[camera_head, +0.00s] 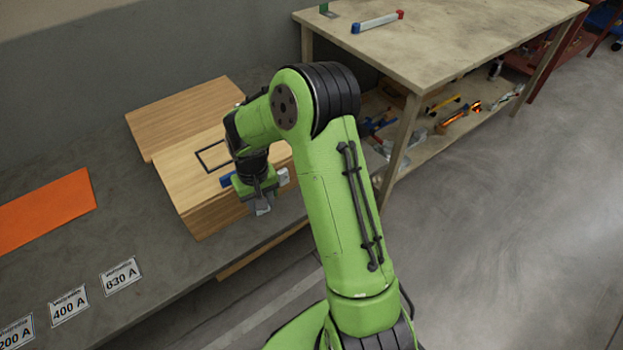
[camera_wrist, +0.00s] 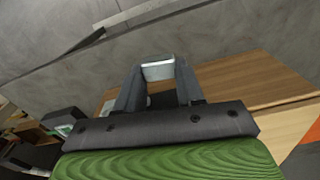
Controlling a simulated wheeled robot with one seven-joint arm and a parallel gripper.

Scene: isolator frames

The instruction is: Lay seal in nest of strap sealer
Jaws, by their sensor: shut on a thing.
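My gripper (camera_head: 262,207) is low over the front of the light wooden block on the grey bench. In the wrist view my gripper (camera_wrist: 158,72) is shut on a small pale metal piece, which I take to be the seal (camera_wrist: 158,69). The seal sits between the fingertips. In the head view a blue part (camera_head: 226,180) shows left of my gripper and a pale grey part (camera_head: 283,176) right of it. They may belong to the strap sealer, but my wrist hides the middle. I cannot make out its nest.
The wooden block (camera_head: 190,200) has a black rectangular outline (camera_head: 212,157) on top. A wooden board (camera_head: 185,115) lies behind it. An orange sheet (camera_head: 45,208) and several ampere labels (camera_head: 120,277) lie left. A table (camera_head: 440,45) with a shelf stands at the right.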

